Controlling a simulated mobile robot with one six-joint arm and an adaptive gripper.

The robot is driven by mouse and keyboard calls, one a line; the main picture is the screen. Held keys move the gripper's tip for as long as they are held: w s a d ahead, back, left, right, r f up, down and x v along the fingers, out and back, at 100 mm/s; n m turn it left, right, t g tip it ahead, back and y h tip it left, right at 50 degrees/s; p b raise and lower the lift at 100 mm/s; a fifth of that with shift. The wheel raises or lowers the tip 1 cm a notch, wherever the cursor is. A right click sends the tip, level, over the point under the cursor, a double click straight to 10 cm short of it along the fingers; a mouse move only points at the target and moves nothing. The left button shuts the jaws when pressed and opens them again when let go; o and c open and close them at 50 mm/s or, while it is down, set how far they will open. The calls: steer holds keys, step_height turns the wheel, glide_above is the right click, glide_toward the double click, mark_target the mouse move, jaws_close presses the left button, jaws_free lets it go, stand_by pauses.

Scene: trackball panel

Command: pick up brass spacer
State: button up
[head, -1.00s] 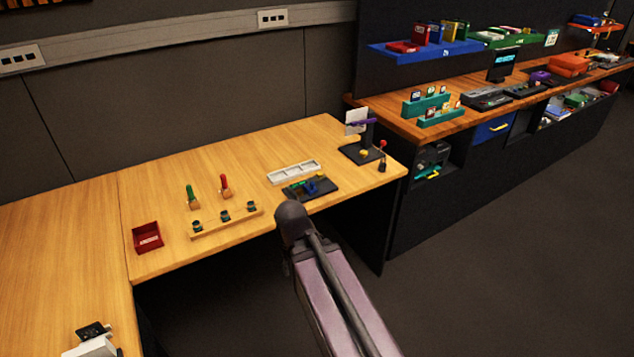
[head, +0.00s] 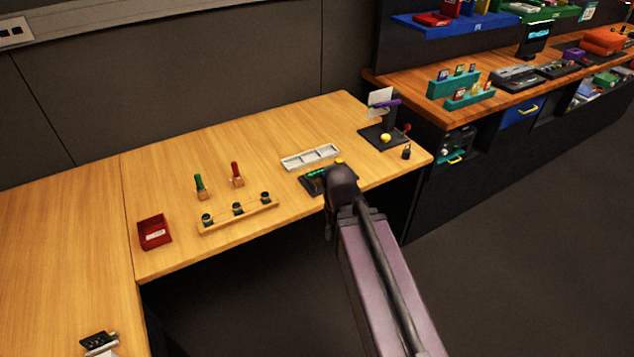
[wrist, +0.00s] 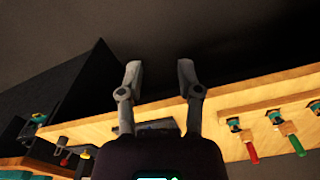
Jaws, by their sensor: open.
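I cannot make out a brass spacer for certain in either view. My gripper (wrist: 160,72) shows in the wrist view with its two fingers apart and nothing between them. It is beyond the front edge of the wooden bench (head: 230,145). In the head view my arm hides the gripper and part of the dark panel (head: 313,182) with green parts. A white compartment tray (head: 311,157) lies behind that panel; its contents are too small to tell.
A wooden rack (head: 238,215) with several dark rings, a green-handled tool (head: 200,186), a red-handled tool (head: 236,174) and a red bin (head: 154,232) are to the left. A black stand (head: 384,134) is at the right corner. The bench's middle back is clear.

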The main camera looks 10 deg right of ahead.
step_height(320, 180, up, 6)
steer(key=m+p, duration=0.6)
steer(key=m, duration=0.8)
glide_above(318, 181)
steer(key=shift+w+r, duration=0.1)
steer(key=shift+r, duration=0.05)
step_height(318, 181, down, 9)
steer(key=b, duration=0.8)
steer(key=shift+r, duration=0.15)
